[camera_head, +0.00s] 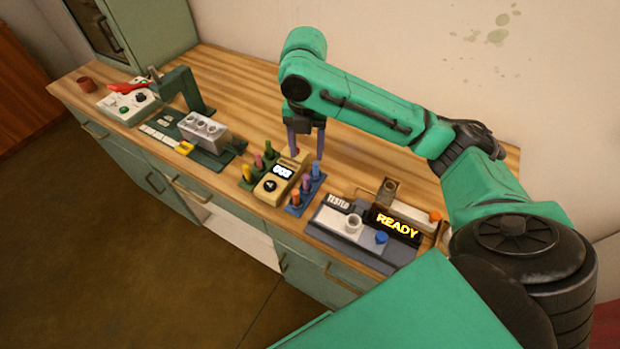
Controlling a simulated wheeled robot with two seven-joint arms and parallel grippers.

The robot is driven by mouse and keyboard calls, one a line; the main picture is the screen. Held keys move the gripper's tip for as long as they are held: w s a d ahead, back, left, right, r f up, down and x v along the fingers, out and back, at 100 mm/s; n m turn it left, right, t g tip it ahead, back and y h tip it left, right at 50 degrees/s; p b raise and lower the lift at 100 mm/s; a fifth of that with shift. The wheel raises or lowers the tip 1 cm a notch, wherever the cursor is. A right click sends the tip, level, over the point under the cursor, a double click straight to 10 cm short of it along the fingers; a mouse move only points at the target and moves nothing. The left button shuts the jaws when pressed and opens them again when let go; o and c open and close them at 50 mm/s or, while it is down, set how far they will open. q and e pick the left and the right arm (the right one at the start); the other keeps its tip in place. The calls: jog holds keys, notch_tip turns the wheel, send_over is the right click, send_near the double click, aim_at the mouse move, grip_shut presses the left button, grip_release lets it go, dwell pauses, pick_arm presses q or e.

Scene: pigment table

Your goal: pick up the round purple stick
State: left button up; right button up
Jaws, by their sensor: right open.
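The purple stick (306,184) stands upright in a small blue rack (293,209), between an orange stick (295,197) in front and a blue stick (316,169) behind. Whether it is round is too small to tell. My right gripper (307,152) points down over the table behind this rack, its two fingers apart with nothing seen between them. In the picture its fingertips are just above the blue stick; the exact gap cannot be told. My left gripper is not in view.
A yellow meter (280,181) stands left of the blue rack, beside a green rack with yellow, red and green sticks (269,149). A grey tester station (335,226) with a lit READY sign (397,227) stands to the right. The wooden table (240,90) is clear behind the racks.

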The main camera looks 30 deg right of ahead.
aim_at(306, 176)
jog(key=f, duration=0.4)
jog(key=shift+s+a+p, duration=0.15)
jog(key=shift+a+p, duration=0.15)
jog(key=shift+a, duration=0.1)
jog(key=f, duration=0.2)
jog(key=f+p, duration=0.1)
jog(key=f, duration=0.4)
jog(key=shift+d+p, duration=0.3)
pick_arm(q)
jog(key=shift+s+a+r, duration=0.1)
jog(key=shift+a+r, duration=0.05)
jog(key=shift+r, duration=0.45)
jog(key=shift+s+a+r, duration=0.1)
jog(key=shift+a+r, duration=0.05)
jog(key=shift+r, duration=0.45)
pick_arm(e)
jog(key=shift+w, duration=0.2)
grip_shut()
